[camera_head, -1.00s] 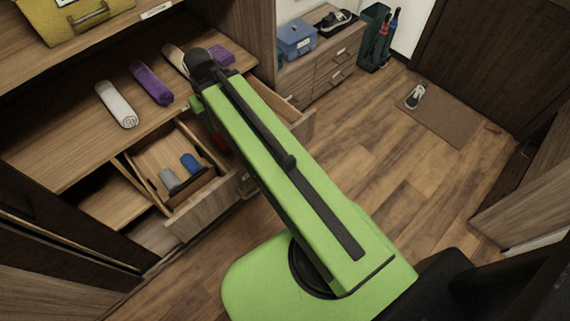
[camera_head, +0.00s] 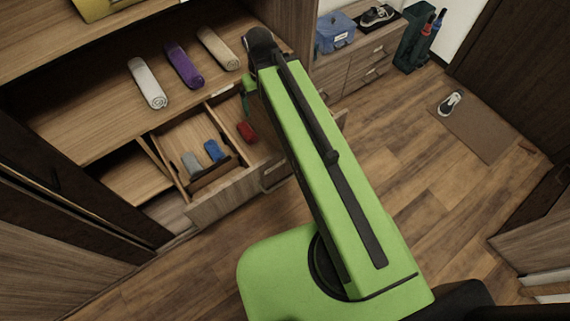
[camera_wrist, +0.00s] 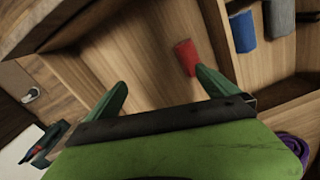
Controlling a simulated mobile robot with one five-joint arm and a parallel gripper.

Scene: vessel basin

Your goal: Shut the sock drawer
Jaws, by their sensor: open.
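The sock drawer (camera_head: 228,196) stands pulled out of the wooden cabinet, with a handle on its front. A divider splits its inside. A grey roll (camera_head: 192,165) and a blue roll (camera_head: 213,151) lie in the left compartment, and a red roll (camera_head: 247,132) lies to the right. My arm hides part of the drawer's right side. In the wrist view my gripper (camera_wrist: 160,84) is open and empty over the drawer, with its two green fingers wide apart. The red roll (camera_wrist: 187,57) shows just beyond the right finger; I cannot tell whether they touch.
White (camera_head: 148,84), purple (camera_head: 184,66) and beige (camera_head: 219,49) rolls lie on the shelf above the drawer. Wooden floor (camera_head: 390,150) is clear towards the doormat (camera_head: 475,132).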

